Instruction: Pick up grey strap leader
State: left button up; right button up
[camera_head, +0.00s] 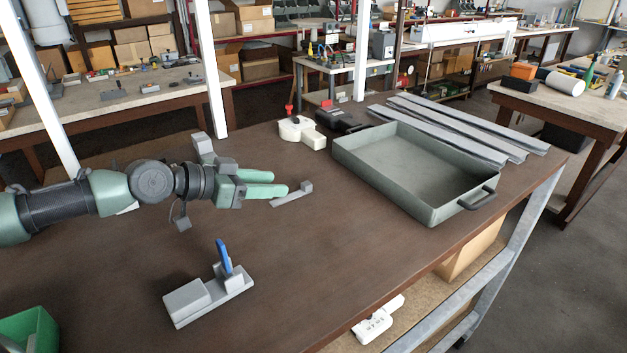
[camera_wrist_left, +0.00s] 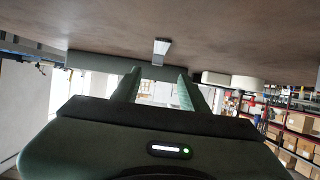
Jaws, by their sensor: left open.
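The grey strap leader (camera_head: 291,195), a thin flat strip with a small block at one end, lies on the brown table just past my left fingertips. My left gripper (camera_head: 284,183) reaches in from the left, low over the table, with its green fingers apart and nothing between them. In the left wrist view, a small grey piece (camera_wrist_left: 161,47), likely the strap leader, shows beyond the open fingertips (camera_wrist_left: 160,74), roughly centred between them. It looks apart from the fingers. My right gripper is not in view.
A grey-green tray (camera_head: 358,161) stands on the right, with long metal profiles (camera_head: 480,130) behind it. A white device (camera_head: 301,133) and a black one (camera_head: 338,120) sit at the back. A grey fixture with a blue lever (camera_head: 190,300) stands in front; a green bin (camera_head: 30,330) is at lower left.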

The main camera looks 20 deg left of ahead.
aim_at(303, 185)
pick_arm(q)
jog(key=shift+w+d+p, duration=0.35)
jog(key=shift+w+p, duration=0.05)
jog(key=shift+w, duration=0.5)
jog(key=shift+w+d+f, duration=0.1)
jog(key=shift+d, duration=0.05)
jog(key=shift+w+d+f+p, duration=0.25)
jog(key=shift+d+p, duration=0.1)
jog(key=shift+p, duration=0.35)
jog(key=p+x, duration=0.2)
jog(key=x, duration=0.1)
jog(key=shift+w+d+f, duration=0.2)
jog(key=shift+d+f, duration=0.05)
jog(key=shift+w+d+f, duration=0.25)
jog(key=shift+w+f, duration=0.05)
jog(key=shift+w, duration=0.05)
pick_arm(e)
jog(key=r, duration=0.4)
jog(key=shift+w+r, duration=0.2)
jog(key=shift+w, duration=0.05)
pick_arm(q)
grip_shut()
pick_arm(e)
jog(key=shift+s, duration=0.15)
